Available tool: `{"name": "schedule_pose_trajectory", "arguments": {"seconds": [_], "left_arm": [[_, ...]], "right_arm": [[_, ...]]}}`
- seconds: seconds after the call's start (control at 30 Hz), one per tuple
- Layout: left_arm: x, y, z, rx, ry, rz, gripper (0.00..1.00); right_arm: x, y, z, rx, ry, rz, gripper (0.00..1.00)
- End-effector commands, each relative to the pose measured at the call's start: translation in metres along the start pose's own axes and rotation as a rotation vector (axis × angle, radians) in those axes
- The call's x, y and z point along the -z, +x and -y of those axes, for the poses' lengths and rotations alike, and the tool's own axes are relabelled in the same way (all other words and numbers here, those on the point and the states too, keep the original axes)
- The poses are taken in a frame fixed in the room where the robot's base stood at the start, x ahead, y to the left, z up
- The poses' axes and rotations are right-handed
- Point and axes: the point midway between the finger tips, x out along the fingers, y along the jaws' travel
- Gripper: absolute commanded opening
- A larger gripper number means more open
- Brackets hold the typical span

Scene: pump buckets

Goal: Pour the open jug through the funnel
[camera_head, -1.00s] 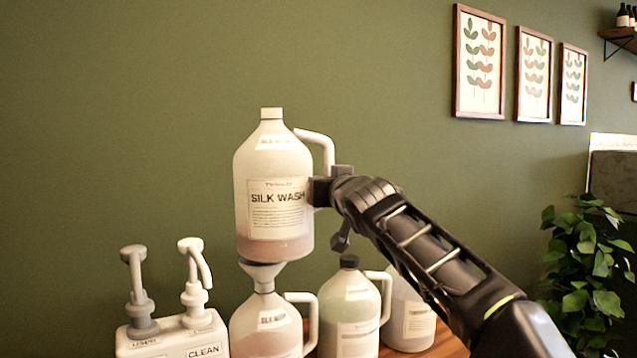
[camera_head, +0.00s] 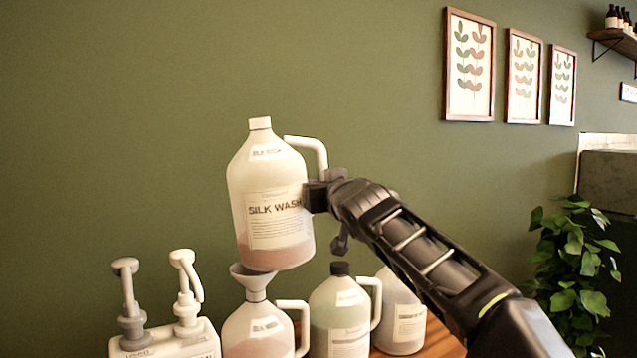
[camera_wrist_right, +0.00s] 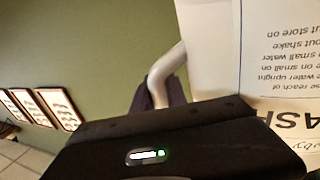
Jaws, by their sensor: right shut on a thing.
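The held jug (camera_head: 268,190) is translucent white with a "SILK WASH" label and pink liquid low inside. My right gripper (camera_head: 318,192) is shut on its handle at the right side and holds it in the air. The jug is nearly upright with a slight tilt. Its handle also shows in the right wrist view (camera_wrist_right: 166,72). The funnel (camera_head: 252,279) sits in the neck of a second "SILK" jug (camera_head: 258,330) on the table, below the held jug. The held jug's base hides part of the funnel's rim. My left gripper is not in view.
A green jug with a black cap (camera_head: 340,312) and a grey-white jug (camera_head: 402,312) stand to the right on the wooden table (camera_head: 440,340). A white two-pump dispenser (camera_head: 165,340) stands at the left. A plant (camera_head: 568,270) is at the far right. Air above the dispenser is clear.

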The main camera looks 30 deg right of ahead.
Motion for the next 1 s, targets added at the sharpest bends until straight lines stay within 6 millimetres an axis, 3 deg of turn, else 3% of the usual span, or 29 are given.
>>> {"name": "schedule_pose_trajectory", "arguments": {"seconds": [0.03,1.0], "left_arm": [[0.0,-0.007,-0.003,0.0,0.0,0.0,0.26],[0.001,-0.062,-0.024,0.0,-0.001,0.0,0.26]], "right_arm": [[0.008,-0.001,-0.002,0.0,-0.006,-0.005,0.0],[0.033,-0.001,-0.023,0.0,-0.215,-0.008,0.0]]}}
